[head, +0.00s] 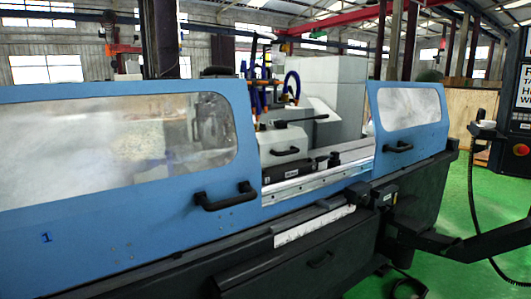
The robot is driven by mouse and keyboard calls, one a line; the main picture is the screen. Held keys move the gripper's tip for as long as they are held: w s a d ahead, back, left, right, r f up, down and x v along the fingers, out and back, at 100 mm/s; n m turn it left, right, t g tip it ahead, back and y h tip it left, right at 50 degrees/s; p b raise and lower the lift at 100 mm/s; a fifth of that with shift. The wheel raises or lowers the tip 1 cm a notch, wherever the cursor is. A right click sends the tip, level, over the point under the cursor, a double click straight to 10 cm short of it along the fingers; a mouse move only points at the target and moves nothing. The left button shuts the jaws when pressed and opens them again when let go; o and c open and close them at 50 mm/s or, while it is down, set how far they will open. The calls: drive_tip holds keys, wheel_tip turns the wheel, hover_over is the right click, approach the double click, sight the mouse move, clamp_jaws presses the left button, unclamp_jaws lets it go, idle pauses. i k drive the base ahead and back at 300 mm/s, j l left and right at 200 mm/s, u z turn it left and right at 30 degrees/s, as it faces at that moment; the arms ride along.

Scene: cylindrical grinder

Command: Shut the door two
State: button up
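A blue sliding door with a window and a black handle (398,148) stands at the right of the grinder; I take this right door (425,142) to be door two, though I can read no number on it. A larger blue door (110,225) marked "1" covers the left side, with its own black handle (225,196). A wide gap lies between the two doors, and the grinder's inside (290,150) shows through it. My gripper is not in view.
A control panel (522,95) with a red button hangs at the far right, with a black cable (472,200) below it. A dark beam (480,243) crosses the lower right. Green floor (490,195) shows at the right.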

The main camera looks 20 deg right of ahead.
sight(400, 107)
drive_tip(key=i+l+z, duration=0.15)
drive_tip(key=i+l, duration=0.2)
drive_tip(key=l, duration=0.15)
drive_tip(key=i+l+z, duration=0.15)
drive_tip(key=i+l, duration=0.2)
drive_tip(key=l, duration=0.1)
